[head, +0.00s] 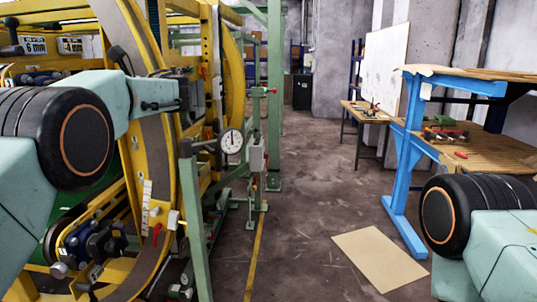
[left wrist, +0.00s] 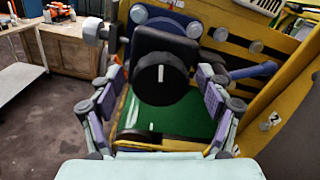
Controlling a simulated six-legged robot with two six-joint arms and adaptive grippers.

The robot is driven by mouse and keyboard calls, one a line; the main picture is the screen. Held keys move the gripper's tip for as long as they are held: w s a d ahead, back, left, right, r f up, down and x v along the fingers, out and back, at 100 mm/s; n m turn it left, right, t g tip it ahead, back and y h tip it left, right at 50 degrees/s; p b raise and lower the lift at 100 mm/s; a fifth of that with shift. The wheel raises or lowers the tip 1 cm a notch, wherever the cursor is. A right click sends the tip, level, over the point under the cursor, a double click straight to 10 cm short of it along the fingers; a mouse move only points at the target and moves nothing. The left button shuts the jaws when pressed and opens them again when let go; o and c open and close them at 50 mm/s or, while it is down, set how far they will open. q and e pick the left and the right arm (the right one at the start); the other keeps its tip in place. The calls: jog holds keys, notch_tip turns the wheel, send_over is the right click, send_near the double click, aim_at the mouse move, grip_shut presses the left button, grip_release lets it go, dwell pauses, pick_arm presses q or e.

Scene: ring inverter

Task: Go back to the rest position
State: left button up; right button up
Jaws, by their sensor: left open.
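My left gripper (left wrist: 160,76) is open in the left wrist view, one finger on each side of a black round knob (left wrist: 160,86) with a white line. The knob sits between the fingers with room on both sides. I cannot tell whether either finger touches it. In the head view my left arm comes in from the left, and its gripper (head: 190,96) is at the yellow ring machine (head: 168,150). The fingers are hard to make out there. My right arm shows at the lower right, but its gripper is out of frame.
A dial gauge (head: 231,141) and green posts (head: 273,120) stand right of the ring. A blue-framed workbench (head: 404,150) with tools is at the right. A flat tan sheet (head: 380,258) lies on the floor. The aisle between is clear.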

pick_arm(q)
jog(key=shift+d+n, duration=0.15)
jog(key=shift+n, duration=0.65)
jog(key=n, duration=0.2)
jog(key=shift+n+p, duration=0.3)
jog(key=shift+p, duration=0.05)
jog(key=shift+n, duration=0.4)
jog(key=shift+f, duration=0.15)
